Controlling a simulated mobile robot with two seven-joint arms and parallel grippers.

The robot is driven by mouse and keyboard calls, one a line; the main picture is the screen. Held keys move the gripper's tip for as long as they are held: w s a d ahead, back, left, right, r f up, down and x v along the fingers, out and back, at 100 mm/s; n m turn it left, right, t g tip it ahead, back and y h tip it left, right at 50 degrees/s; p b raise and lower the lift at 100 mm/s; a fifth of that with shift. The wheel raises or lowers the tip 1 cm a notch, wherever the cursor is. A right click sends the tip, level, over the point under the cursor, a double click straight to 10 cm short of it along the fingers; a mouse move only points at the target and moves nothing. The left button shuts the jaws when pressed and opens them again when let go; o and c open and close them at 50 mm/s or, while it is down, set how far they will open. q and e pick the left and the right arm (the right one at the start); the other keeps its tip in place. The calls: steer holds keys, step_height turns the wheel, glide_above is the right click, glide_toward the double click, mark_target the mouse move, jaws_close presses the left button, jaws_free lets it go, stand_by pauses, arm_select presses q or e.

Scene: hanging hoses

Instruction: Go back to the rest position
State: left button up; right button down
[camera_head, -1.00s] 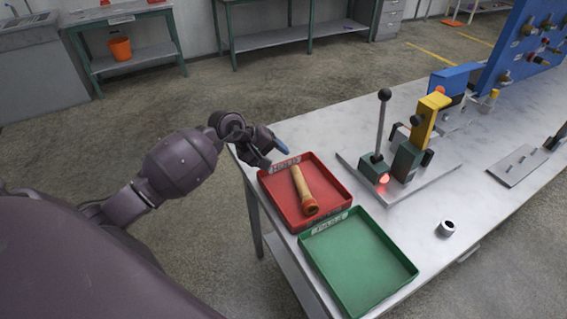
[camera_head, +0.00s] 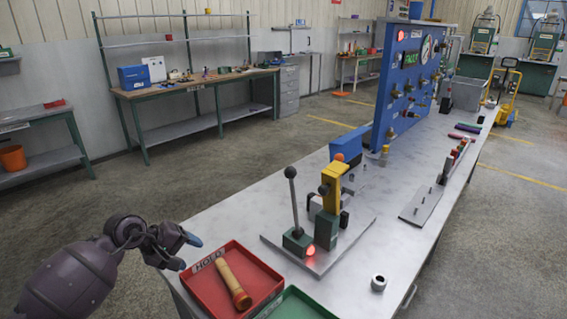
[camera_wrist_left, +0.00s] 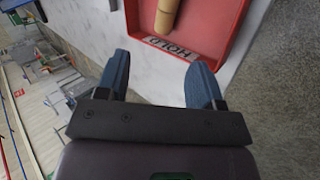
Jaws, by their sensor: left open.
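My left gripper (camera_head: 182,252) is at the near left end of the table, beside the red tray's left rim. It is open and empty; the left wrist view shows its two blue fingertips (camera_wrist_left: 158,82) apart with nothing between them. The red tray (camera_head: 203,297) has a "HOLD" label and holds a tan hose piece (camera_head: 233,284) with a reddish end. The hose piece also shows in the left wrist view (camera_wrist_left: 167,14), beyond the fingertips. My right gripper is not in view.
A green tray (camera_head: 297,306) adjoins the red one. A lever fixture (camera_head: 325,215) with a lit red lamp stands behind them. A metal ring (camera_head: 378,283) lies at right. Open floor lies left of the table (camera_head: 225,220).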

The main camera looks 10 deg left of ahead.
arm_select(q)
steer(key=s+d+n+t+h, duration=0.1)
steer(key=s+d+n+t, duration=0.1)
steer(key=n, duration=0.6)
steer(key=s+d+f+n+t+h, duration=0.1)
steer(key=s+d+n+t+h, duration=0.1)
steer(key=n, duration=0.6)
steer(key=s+d+n+t+h, duration=0.2)
steer(key=s+d+n+t, duration=0.2)
steer(key=n, duration=0.4)
steer(key=shift+d+f, duration=0.25)
steer(key=shift+d, duration=0.2)
steer(key=s+f+m+g+y, duration=0.1)
steer(key=s+f+m+y, duration=0.4)
steer(key=m, duration=1.2)
steer(key=s+a+f+m+g+y, duration=0.1)
steer(key=s+f+m+y, duration=0.5)
steer(key=m, duration=1.1)
steer(key=s+f, duration=0.4)
steer(key=s, duration=0.1)
steer(key=shift+a+f+m+g, duration=0.2)
steer(key=shift+a+m+g, duration=0.1)
steer(key=shift+g, duration=0.1)
